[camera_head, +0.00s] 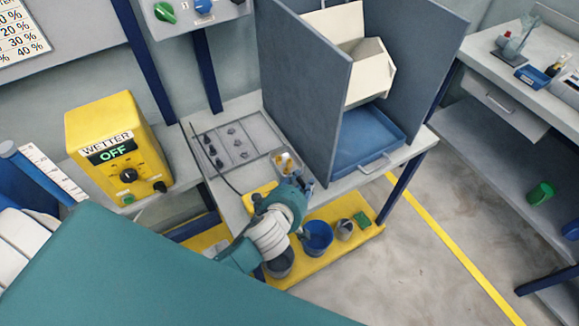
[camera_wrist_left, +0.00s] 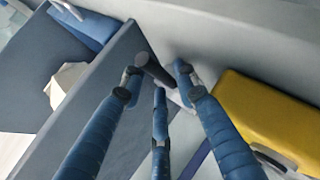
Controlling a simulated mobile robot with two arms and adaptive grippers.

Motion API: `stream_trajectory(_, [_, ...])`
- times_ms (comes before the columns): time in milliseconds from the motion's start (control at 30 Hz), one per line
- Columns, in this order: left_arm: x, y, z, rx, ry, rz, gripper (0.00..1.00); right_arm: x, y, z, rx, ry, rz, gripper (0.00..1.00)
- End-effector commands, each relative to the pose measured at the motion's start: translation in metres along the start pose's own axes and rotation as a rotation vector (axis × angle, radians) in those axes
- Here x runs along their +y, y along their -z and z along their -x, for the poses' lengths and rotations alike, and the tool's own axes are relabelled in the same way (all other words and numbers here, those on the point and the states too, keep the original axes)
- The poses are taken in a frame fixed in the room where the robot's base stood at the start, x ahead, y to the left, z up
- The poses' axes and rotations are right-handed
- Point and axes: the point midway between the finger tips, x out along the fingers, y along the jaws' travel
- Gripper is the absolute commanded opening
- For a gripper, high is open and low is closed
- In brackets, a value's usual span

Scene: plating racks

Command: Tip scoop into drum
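My left gripper (camera_head: 300,184) reaches in over the front of the table. Just beyond its fingers is a small pale scoop (camera_head: 285,161) with yellowish contents, above the table by the grey panel. In the left wrist view, the blue fingers of my left gripper (camera_wrist_left: 157,78) close around a dark grey handle (camera_wrist_left: 152,66), apparently the scoop's; its bowl is hard to make out. The cream angular drum (camera_head: 370,72) is mounted between two grey panels, to the right of and above the scoop. It also shows in the left wrist view (camera_wrist_left: 66,88). My right gripper is out of view.
The near grey panel (camera_head: 308,95) stands between scoop and drum. A blue tray (camera_head: 368,138) lies below the drum. A yellow box (camera_head: 118,145) reading OFF stands left. A yellow lower shelf (camera_head: 320,245) holds a blue bucket (camera_head: 317,236) and small items.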

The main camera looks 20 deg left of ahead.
Motion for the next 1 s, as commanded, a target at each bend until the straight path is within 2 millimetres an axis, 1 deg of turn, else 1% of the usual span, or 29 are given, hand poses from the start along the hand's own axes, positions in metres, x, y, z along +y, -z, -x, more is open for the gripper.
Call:
stream_trajectory(233, [0.000, 0.000, -0.003, -0.001, -0.001, -0.001, 0.30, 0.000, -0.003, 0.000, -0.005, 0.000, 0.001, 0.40])
stream_trajectory(267, [0.000, 0.000, -0.003, -0.001, -0.001, -0.001, 0.28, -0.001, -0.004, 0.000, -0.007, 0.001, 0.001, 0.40])
stream_trajectory(300, [0.000, 0.000, -0.002, -0.001, -0.001, -0.001, 0.20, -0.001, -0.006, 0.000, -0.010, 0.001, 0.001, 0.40])
stream_trajectory(367, [0.000, 0.000, -0.002, -0.001, -0.001, 0.000, 0.08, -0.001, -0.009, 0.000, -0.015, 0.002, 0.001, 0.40])
stream_trajectory(400, [0.000, 0.000, -0.002, -0.001, 0.000, 0.000, 0.00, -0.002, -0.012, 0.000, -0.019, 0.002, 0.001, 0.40])
stream_trajectory(500, [0.001, 0.000, -0.002, 0.000, -0.004, -0.001, 0.00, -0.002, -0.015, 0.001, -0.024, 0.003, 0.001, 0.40])
stream_trajectory(767, [0.002, 0.000, -0.001, 0.000, -0.003, 0.000, 0.00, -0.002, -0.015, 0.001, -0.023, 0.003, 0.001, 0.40])
stream_trajectory(867, [0.007, 0.001, 0.001, 0.000, -0.004, 0.001, 0.00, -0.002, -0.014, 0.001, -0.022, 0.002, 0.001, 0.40])
stream_trajectory(967, [0.018, 0.004, 0.008, 0.001, -0.006, 0.002, 0.00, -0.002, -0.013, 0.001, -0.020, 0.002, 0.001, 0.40])
stream_trajectory(1000, [0.024, 0.005, 0.012, 0.000, -0.008, 0.003, 0.00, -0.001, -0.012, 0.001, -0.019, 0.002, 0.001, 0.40])
